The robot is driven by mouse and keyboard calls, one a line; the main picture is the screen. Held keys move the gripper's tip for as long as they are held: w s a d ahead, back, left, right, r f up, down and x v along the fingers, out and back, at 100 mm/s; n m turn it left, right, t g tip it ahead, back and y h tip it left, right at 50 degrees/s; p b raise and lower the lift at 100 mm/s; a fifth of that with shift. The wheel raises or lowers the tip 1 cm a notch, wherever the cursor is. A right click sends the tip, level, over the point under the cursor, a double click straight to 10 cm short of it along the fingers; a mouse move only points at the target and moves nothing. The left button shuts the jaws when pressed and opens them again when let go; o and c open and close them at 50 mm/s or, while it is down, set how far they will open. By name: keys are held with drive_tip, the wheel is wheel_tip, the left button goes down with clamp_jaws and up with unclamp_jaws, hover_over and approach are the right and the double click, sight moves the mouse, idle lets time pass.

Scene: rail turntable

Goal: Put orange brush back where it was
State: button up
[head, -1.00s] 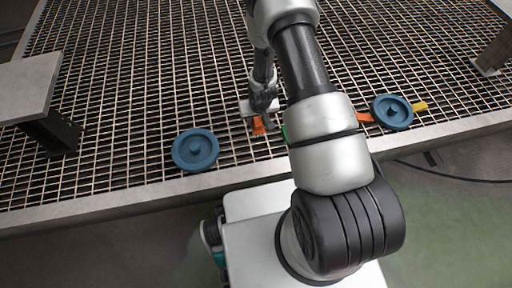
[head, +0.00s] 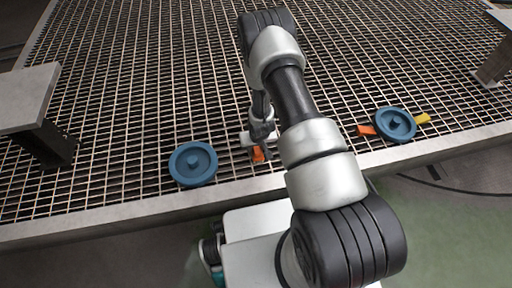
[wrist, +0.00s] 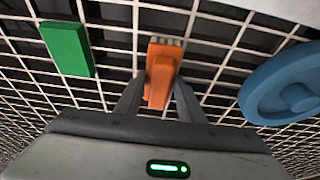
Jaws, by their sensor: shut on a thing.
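The orange brush (wrist: 161,75) has pale bristles at its far end and sits between the two fingers of my gripper (wrist: 158,103) in the wrist view. My gripper is shut on its near part. In the head view the brush (head: 257,154) shows just below my gripper (head: 261,141), over the metal grating near its front edge. I cannot tell whether the brush touches the grating.
A blue disc (head: 193,163) lies left of my gripper in the head view. Another blue disc (head: 396,124) lies right, with an orange piece (head: 367,130) and a yellow piece (head: 422,118) beside it. A green block (wrist: 67,49) lies on the grating (wrist: 112,42).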

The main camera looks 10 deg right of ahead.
drive_tip(key=o, duration=0.9)
drive_tip(key=shift+f, duration=0.15)
